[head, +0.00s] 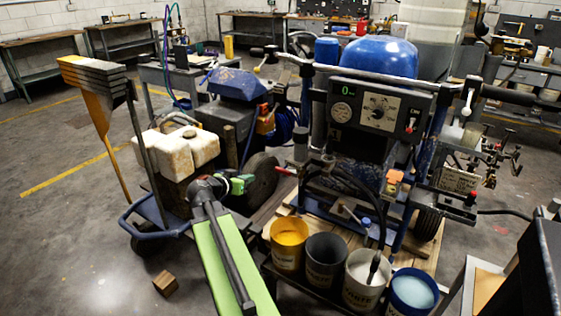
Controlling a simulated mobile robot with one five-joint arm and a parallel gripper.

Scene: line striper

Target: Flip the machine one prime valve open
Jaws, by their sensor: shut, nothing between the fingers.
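The line striper with a blue tank (378,57) and a dark control box with gauge and dial (367,110) stands right of centre on a wooden pallet. A small red-tipped lever (284,171) sticks out to the left low on its frame. An orange fitting (394,178) sits lower right of the box. I cannot tell for sure which of these is the prime valve, or its position. My gripper (250,181), at the end of my green arm, is shut and empty. It appears left of the red-tipped lever, with a gap in the picture.
Buckets of yellow (287,255), dark, white and light blue stand below the striper. A hose runs into the white one. A second machine with a blue cover (238,84) and a cart with a stained white tank (176,149) stand left. A wooden block (165,284) lies on open floor.

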